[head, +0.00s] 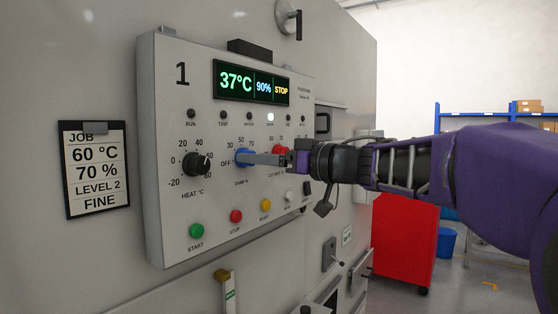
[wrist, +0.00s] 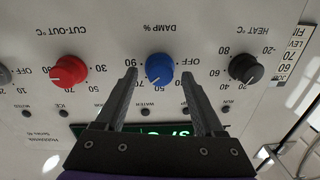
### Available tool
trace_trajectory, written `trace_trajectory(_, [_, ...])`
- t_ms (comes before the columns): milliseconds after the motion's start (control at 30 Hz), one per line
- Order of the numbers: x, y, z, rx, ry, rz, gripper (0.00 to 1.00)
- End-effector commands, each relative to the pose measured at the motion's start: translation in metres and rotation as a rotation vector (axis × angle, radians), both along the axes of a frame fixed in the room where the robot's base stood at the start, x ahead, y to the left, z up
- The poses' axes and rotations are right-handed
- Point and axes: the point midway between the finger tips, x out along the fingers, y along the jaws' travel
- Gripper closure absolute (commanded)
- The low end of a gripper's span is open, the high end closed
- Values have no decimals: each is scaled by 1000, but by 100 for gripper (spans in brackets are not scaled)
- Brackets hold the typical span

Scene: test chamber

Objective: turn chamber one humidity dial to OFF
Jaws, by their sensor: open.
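The blue humidity dial (head: 244,157), labelled DAMP %, is on the chamber 1 control panel (head: 175,110). It also shows in the wrist view (wrist: 159,68), where its pale mark points to the lower left, on the 50-to-90 side and away from the OFF label. My gripper (head: 262,159) reaches in from the right in the head view. Its jaws are open, with one finger on each side of the blue dial in the wrist view (wrist: 159,78). I cannot tell whether either finger touches it. The display (head: 250,83) reads 37°C, 90%, STOP.
The black HEAT dial (head: 196,164) and red CUT-OUT dial (head: 280,152) flank the blue one closely. Green (head: 196,231), red (head: 236,216) and yellow (head: 265,205) buttons sit below. A job card (head: 94,170) hangs left of the panel. A red cabinet (head: 403,240) stands right.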

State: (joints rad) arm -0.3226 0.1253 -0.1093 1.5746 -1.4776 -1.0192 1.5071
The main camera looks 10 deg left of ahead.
Motion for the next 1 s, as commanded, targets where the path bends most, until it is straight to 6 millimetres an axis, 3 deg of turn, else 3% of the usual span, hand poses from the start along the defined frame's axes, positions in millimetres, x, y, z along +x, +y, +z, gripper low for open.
trace_trajectory(267, [0,0,0,0,0,0,30])
trace_trajectory(667, [0,0,0,0,0,1,100])
trace_trajectory(1000, [0,0,1,-9,-23,1,100])
